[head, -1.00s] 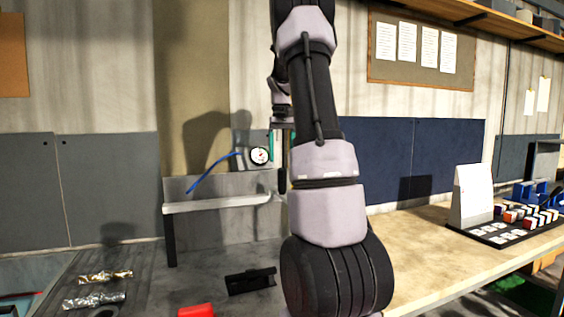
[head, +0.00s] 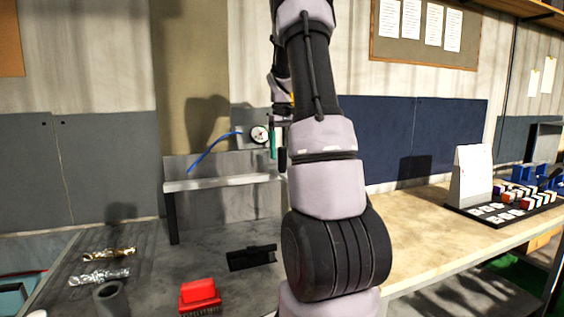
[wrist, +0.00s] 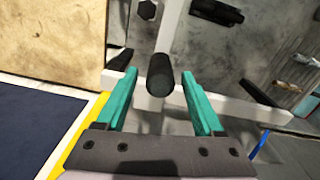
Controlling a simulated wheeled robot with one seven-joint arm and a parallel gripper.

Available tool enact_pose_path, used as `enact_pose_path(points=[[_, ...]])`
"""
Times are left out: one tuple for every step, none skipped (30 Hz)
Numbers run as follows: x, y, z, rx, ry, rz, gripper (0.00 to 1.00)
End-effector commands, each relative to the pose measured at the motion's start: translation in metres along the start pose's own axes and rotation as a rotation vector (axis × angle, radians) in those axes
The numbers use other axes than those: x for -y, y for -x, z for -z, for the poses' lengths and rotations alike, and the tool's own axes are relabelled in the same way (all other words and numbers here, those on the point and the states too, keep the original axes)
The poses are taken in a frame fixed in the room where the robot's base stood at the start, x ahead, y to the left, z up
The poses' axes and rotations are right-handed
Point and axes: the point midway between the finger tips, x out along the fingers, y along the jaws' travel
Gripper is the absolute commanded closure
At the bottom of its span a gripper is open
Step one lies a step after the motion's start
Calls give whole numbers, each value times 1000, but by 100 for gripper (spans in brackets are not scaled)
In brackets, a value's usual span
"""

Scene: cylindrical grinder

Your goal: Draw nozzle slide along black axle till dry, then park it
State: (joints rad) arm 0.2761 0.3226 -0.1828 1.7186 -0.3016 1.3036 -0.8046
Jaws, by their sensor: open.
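My gripper (wrist: 159,76) has two teal fingers that stand wide apart in the wrist view. A short black cylinder (wrist: 160,82) shows end-on between the fingertips, with a gap on both sides. I cannot tell whether it is the slide's handle or part of the axle. In the head view, a teal finger (head: 273,142) shows left of my arm, with a dark upright piece (head: 282,160) beside it. A pale ledge (head: 215,183) runs behind and below, and it crosses the wrist view (wrist: 235,107). The nozzle and most of the axle cannot be made out.
A black block (head: 252,257), a red brush (head: 200,297), a grey cup (head: 109,297) and foil-like pieces (head: 100,277) lie on the bench. Bare wooden bench top (head: 425,240) is at right.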

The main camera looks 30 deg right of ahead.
Motion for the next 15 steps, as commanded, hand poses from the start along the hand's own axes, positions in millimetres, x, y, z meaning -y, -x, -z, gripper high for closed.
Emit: enact_pose_path(points=[[0,-9,-1,2,0,1,31],[0,-13,-1,2,0,1,31],[0,-19,-1,3,0,1,31],[0,-23,0,2,0,1,31],[0,-26,0,2,-1,1,31],[0,-29,0,1,-1,1,31],[0,-31,0,0,-1,0,31],[0,-33,0,0,-1,0,31],[0,-35,0,0,-1,0,31],[0,-36,0,0,-2,0,31],[0,-36,0,0,-1,0,31],[0,-37,0,0,-1,0,31],[0,-37,0,-1,-1,0,31],[0,-37,0,-1,-1,0,31],[0,-37,0,-1,-1,0,31]])
